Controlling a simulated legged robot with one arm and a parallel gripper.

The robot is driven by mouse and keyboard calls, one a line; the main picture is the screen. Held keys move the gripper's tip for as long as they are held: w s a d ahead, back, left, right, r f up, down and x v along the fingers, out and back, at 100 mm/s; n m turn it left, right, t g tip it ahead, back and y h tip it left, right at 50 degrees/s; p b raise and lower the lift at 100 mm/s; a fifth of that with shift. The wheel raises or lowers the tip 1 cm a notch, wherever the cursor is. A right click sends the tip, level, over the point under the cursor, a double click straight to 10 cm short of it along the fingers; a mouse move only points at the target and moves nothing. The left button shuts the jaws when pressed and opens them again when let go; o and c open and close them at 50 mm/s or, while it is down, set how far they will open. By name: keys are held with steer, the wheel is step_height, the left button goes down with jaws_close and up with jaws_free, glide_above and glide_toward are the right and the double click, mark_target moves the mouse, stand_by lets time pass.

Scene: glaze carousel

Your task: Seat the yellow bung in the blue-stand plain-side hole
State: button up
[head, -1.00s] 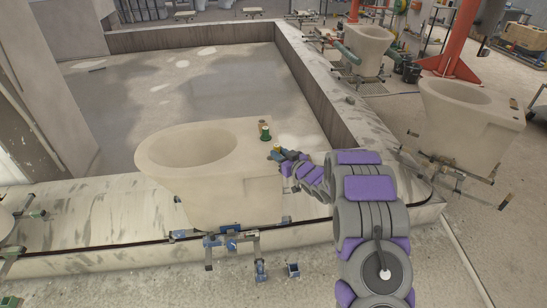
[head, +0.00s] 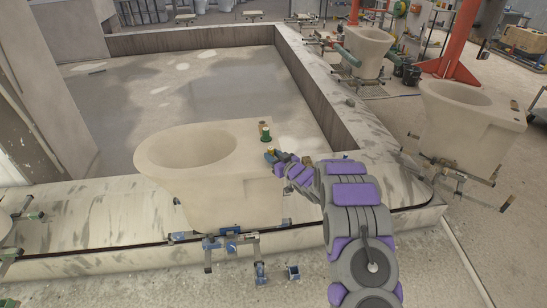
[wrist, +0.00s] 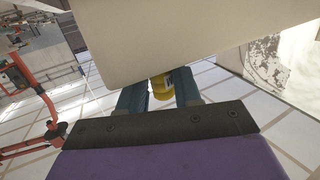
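The yellow bung (wrist: 161,86) is between the two teal fingers of my gripper (wrist: 160,92) in the wrist view, with the fingers close on both sides. In the head view my gripper (head: 272,154) is at the right side of the beige toilet casting (head: 230,190), by its rear deck. The casting rests on a blue stand (head: 232,240). A green bung (head: 265,135) stands upright on the deck. In the wrist view the casting's pale underside or wall (wrist: 165,35) fills the top, just beyond the bung. I cannot see the plain-side hole.
The casting stands on a pale carousel ledge (head: 100,215). A small blue box (head: 293,272) lies on the floor in front. Other castings stand at the right (head: 470,120) and at the back (head: 368,50). The ledge right of the casting is clear apart from my arm.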

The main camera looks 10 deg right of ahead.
steer(key=o, duration=0.3)
steer(key=s+d+r+m+g+h+p, duration=0.15)
steer(key=s+d+r+g+h, duration=0.35)
steer(key=s, duration=0.9)
steer(key=s+d+r+m+g+h, duration=0.3)
steer(key=s+d+r, duration=0.35)
steer(key=s, duration=0.75)
steer(key=s+a+r+g, duration=0.2)
steer(key=s+a+g, duration=0.1)
steer(key=s, duration=0.9)
steer(key=s+a+r+g, duration=0.1)
steer(key=s+a+g, duration=0.2)
steer(key=s, duration=0.9)
steer(key=s+a+r+g+y, duration=0.1)
steer(key=s+a, duration=0.4)
steer(key=s, duration=0.8)
steer(key=shift+a+r+g, duration=0.35)
steer(key=shift+r+g, duration=0.45)
steer(key=shift+g, duration=0.1)
